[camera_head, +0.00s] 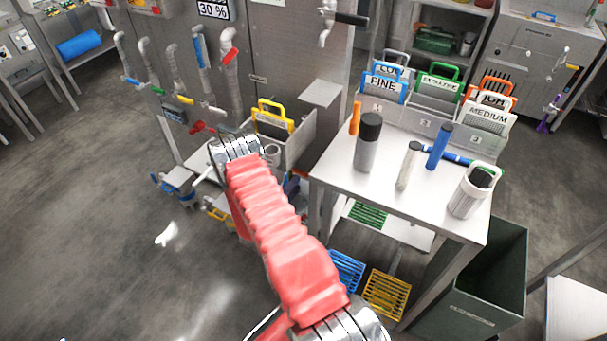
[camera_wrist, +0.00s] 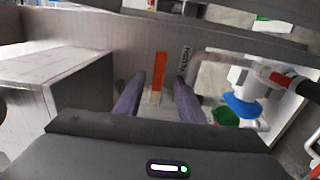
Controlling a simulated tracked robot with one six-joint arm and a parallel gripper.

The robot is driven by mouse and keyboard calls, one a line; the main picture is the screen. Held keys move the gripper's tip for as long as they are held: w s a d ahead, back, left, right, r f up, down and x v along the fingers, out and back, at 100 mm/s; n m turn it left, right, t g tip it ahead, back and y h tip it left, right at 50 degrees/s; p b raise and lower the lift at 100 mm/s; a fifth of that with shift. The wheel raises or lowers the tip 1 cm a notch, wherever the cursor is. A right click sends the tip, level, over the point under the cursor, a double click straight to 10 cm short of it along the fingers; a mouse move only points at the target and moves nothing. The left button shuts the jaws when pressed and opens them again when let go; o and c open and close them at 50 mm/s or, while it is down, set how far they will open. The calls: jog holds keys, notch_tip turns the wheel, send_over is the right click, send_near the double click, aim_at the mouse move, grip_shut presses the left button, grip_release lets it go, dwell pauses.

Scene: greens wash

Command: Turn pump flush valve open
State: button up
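In the wrist view, my gripper (camera_wrist: 159,78) shows two dark purple fingers spread apart with a visible gap. An upright orange strip (camera_wrist: 159,66), possibly a valve handle, stands on a grey panel and appears between the fingertips. I cannot tell whether they touch it. A small plate (camera_wrist: 186,57) beside it has lettering too small to read. Which part is the pump flush valve cannot be read. In the head view, the red sleeve of my arm reaches toward the sink unit, and my gripper is hidden beyond the wrist.
In the wrist view, a red handle (camera_wrist: 282,78) and blue fitting (camera_wrist: 241,106) are on pipework at right. In the head view, a bench (camera_head: 400,200) holds bottles and cylinders, beside a dark green bin (camera_head: 490,290). A yellow-handled item (camera_head: 273,117) stands in the open drawer.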

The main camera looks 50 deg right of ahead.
aim_at(302, 176)
jog(key=x, duration=0.7)
jog(key=shift+d+f, duration=0.1)
jog(key=shift+d, duration=0.1)
jog(key=shift+c, duration=0.5)
grip_shut()
jog(key=shift+w, duration=0.1)
